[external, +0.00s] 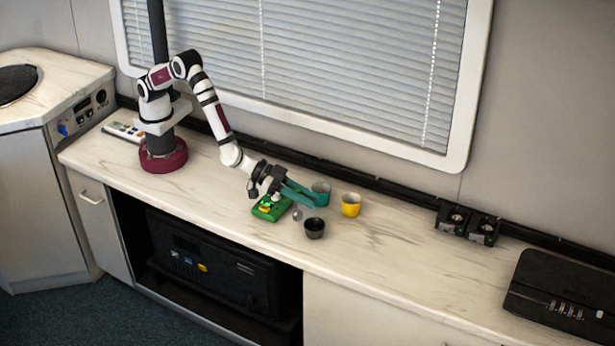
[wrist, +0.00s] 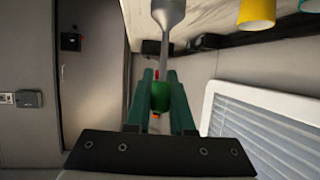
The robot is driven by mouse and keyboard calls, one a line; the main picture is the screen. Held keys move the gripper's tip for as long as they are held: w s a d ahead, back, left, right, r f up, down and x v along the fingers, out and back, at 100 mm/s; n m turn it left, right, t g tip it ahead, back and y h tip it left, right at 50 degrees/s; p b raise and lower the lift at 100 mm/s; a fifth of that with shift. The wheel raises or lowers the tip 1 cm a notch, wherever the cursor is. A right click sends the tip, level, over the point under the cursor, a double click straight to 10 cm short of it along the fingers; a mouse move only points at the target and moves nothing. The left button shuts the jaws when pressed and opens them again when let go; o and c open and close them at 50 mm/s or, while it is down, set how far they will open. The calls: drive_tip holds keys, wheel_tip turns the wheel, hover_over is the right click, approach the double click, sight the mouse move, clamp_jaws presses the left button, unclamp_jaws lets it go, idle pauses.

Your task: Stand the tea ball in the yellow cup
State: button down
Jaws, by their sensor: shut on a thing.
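My gripper (external: 305,195) has green fingers and hangs low over the counter. In the wrist view, my gripper (wrist: 160,78) is shut on the green grip of the tea ball (wrist: 160,98). A grey metal shaft runs from it to the top edge of that view, where its end is cut off. In the external view, the small grey ball of the tea ball (external: 297,214) shows just below the fingers. The yellow cup (external: 351,205) stands upright to the right of the gripper, apart from it. It also shows in the wrist view (wrist: 256,13), partly cut off.
A teal cup (external: 321,193) stands close behind the fingers, left of the yellow cup. A small dark cup (external: 314,229) stands in front. A green block with orange and white parts (external: 271,208) lies below the wrist. The counter right of the yellow cup is clear up to black boxes (external: 468,224).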

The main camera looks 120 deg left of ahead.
drive_tip(key=s+d+r, duration=0.3)
drive_tip(key=d, duration=0.2)
drive_tip(key=w+a+r+n+g+y, duration=0.1)
drive_tip(key=w+a+r+n+y, duration=0.3)
drive_tip(key=w+a, duration=0.4)
drive_tip(key=w+a+f+n+g+y, duration=0.2)
drive_tip(key=a+n+g+y, duration=0.25)
drive_tip(key=a, duration=1.25)
drive_tip(key=shift+n+y, duration=0.25)
drive_tip(key=shift+d+f, duration=0.15)
drive_tip(key=shift+f, duration=2.45)
drive_tip(key=shift+d+f, duration=0.15)
drive_tip(key=shift+f, duration=2.4)
drive_tip(key=c, duration=0.7)
unclamp_jaws()
drive_tip(key=shift+s+d+r, duration=0.1)
drive_tip(key=v, duration=1.5)
drive_tip(key=shift+s, duration=0.3)
